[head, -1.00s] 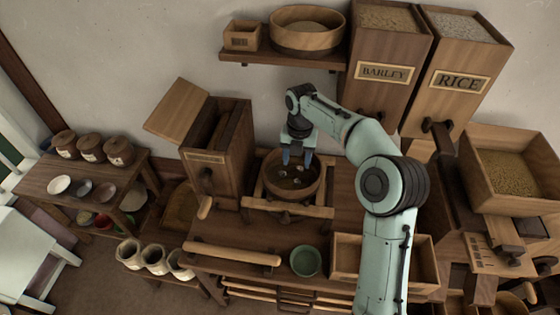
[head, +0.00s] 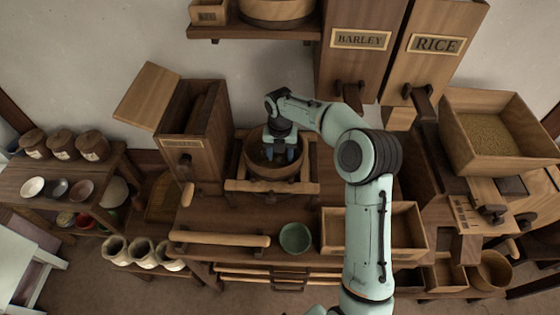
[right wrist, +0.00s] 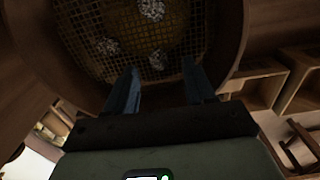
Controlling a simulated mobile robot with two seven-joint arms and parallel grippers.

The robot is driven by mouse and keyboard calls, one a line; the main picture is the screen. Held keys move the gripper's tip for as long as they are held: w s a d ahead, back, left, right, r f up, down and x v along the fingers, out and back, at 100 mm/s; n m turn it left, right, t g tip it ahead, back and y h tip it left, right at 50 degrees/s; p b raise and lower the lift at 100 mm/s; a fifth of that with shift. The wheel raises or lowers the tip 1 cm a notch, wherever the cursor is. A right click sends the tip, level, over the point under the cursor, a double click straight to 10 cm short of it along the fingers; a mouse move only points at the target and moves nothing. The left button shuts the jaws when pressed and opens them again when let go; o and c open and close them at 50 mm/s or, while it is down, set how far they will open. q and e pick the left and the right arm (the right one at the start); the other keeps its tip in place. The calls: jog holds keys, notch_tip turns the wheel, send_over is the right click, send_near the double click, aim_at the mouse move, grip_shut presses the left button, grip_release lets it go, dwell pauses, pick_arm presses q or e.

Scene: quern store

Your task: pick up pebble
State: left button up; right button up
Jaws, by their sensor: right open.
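Three grey speckled pebbles lie on the mesh of a round wooden sieve in the right wrist view: one at the top (right wrist: 152,9), one at the left (right wrist: 107,47) and one nearest my fingers (right wrist: 158,59). The sieve (head: 272,178) rests on a wooden frame in the head view, where I cannot make out the pebbles. My right gripper (head: 281,154) points down into the sieve. In the right wrist view its two fingers (right wrist: 160,82) are apart with nothing held, and the nearest pebble shows just beyond the gap between them. My left gripper is not in view.
A hopper box with an open lid (head: 190,140) stands left of the sieve. A green bowl (head: 296,238) and an open wooden tray (head: 398,222) are in front. Barley (head: 362,60) and rice (head: 440,62) bins stand behind on the right.

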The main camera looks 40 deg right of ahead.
notch_tip(320, 180, down, 2)
jog(key=shift+c, duration=0.3)
grip_shut()
jog(key=shift+r, duration=0.1)
